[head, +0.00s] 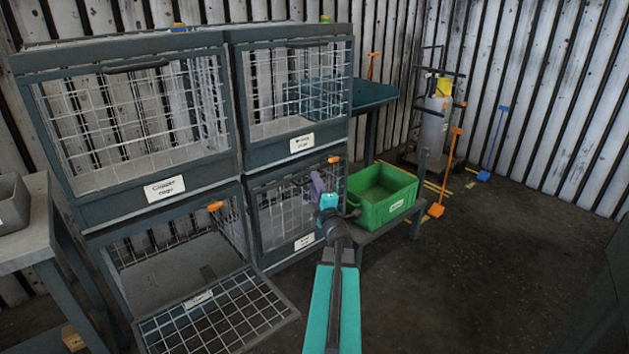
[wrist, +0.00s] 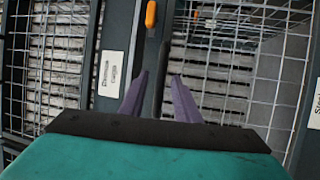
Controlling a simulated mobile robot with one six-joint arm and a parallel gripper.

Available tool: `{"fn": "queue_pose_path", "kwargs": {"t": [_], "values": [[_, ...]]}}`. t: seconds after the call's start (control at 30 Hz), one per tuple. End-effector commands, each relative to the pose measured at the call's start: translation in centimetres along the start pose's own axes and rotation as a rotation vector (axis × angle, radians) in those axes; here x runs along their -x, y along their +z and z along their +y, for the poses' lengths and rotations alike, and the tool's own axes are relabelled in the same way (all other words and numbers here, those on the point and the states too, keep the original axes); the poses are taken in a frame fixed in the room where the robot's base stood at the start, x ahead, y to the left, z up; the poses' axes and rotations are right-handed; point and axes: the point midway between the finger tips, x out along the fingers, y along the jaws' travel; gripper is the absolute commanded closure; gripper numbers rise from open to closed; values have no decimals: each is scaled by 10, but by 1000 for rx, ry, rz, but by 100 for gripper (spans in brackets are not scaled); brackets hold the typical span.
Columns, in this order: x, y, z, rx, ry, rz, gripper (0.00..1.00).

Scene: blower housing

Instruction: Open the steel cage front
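The steel cage front (head: 290,215) is the lower right mesh front in the head view and stands upright in its frame. Its label, partly cut off, begins "Steel" in the wrist view (wrist: 318,106). An orange latch (head: 334,159) sits at its top right corner; it also shows in the wrist view (wrist: 151,14). My gripper (head: 319,184) is in front of the upper part of this front. In the wrist view its two purple fingers (wrist: 160,98) are apart, with dark frame between them. Whether they touch the handle, partly hidden by the fingers, I cannot tell.
The copper cage (head: 130,115) and another upper cage (head: 300,85) have upright fronts. The lower left front (head: 215,310) hangs open, sticking out low. A green crate (head: 380,195) stands on a low bench to the right. Floor (head: 480,260) at the right is clear.

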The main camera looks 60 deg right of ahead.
Motion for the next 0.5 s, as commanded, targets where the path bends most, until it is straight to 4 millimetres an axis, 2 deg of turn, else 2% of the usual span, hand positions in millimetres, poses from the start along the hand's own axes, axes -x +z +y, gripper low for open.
{"fn": "queue_pose_path", "kwargs": {"t": [0.2,0.5], "values": [[-17,0,0,0,1,0,70],[-22,0,0,0,0,0,70]]}}
